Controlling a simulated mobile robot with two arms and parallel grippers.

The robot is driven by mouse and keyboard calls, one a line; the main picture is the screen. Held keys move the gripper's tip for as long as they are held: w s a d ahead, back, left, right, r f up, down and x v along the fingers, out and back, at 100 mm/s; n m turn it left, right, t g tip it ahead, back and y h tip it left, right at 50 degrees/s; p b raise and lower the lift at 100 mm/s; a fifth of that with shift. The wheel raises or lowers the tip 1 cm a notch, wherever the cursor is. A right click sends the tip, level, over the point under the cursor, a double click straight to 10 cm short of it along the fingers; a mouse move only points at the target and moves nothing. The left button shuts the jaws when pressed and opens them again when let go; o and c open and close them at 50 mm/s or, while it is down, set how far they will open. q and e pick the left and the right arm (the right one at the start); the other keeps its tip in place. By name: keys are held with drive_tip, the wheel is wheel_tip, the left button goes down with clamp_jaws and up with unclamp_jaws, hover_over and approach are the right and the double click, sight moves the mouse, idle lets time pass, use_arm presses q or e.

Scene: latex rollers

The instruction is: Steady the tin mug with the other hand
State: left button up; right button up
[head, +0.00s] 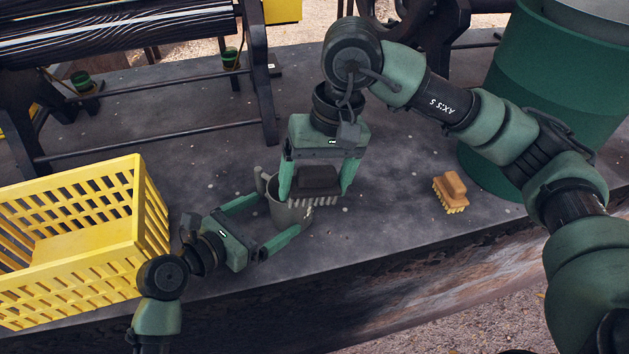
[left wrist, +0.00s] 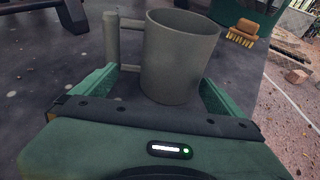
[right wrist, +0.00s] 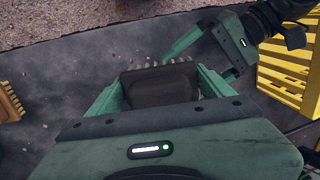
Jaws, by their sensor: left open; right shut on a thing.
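The grey tin mug (head: 277,212) stands upright on the dark stone surface, its handle toward the far left side. It also shows in the left wrist view (left wrist: 180,62), handle at left. My left gripper (head: 275,216) is open, one finger on each side of the mug; I cannot tell whether either finger touches it. My right gripper (head: 316,190) is shut on a dark brush (right wrist: 160,86) with pale bristles. The brush is over the mug in the head view and hides part of its rim and right side.
A yellow crate (head: 142,212) stands left of my left gripper. A tan brush (head: 451,190) lies to the right, near a green barrel (head: 545,95). A black roller frame (head: 262,75) stands behind. The surface's front edge drops away close to the mug.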

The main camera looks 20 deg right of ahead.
use_arm(q)
drive_tip(key=shift+x, duration=1.4)
drive_tip(key=c, duration=1.3)
drive_tip(key=shift+c, duration=0.2)
drive_tip(key=shift+c, duration=1)
